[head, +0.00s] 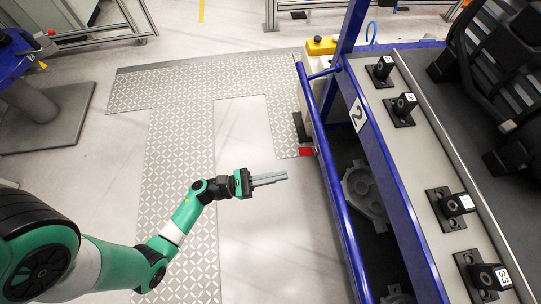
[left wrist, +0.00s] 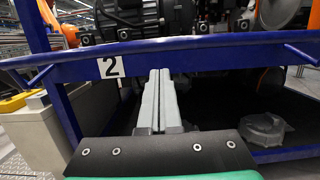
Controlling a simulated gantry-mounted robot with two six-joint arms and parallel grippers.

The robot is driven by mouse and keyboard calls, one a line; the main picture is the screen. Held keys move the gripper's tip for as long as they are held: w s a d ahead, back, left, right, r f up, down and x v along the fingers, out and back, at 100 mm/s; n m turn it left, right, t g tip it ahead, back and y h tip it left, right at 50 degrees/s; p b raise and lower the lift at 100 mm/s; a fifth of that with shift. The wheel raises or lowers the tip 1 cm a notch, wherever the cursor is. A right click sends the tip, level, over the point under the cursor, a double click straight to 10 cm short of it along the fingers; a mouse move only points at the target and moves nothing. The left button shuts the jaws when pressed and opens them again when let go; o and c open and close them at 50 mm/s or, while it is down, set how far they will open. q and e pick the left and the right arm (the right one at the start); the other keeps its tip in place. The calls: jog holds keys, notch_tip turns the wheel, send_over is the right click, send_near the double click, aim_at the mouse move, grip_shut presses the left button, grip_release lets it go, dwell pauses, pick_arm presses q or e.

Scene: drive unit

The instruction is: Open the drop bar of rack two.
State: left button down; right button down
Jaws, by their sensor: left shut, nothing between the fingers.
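Rack two is a blue frame with a white "2" plate (head: 358,114), which also shows in the left wrist view (left wrist: 111,67). Its blue drop bar (head: 328,176) runs along the near side of the rack in the head view. In the left wrist view a blue bar (left wrist: 220,42) crosses the picture ahead of the fingers. My left gripper (head: 286,177) is shut and empty, left of the bar and apart from it, its fingers pointing at the rack. The fingers also show in the left wrist view (left wrist: 160,75). My right gripper is not in view.
Grey castings (head: 362,190) lie inside the rack's dark lower space. Black fixtures (head: 404,103) stand on the grey top. A red piece (head: 306,152) and a yellow-topped box (head: 322,45) are by the rack's far end.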

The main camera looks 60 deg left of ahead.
pick_arm(q)
jog(key=shift+v, duration=0.95)
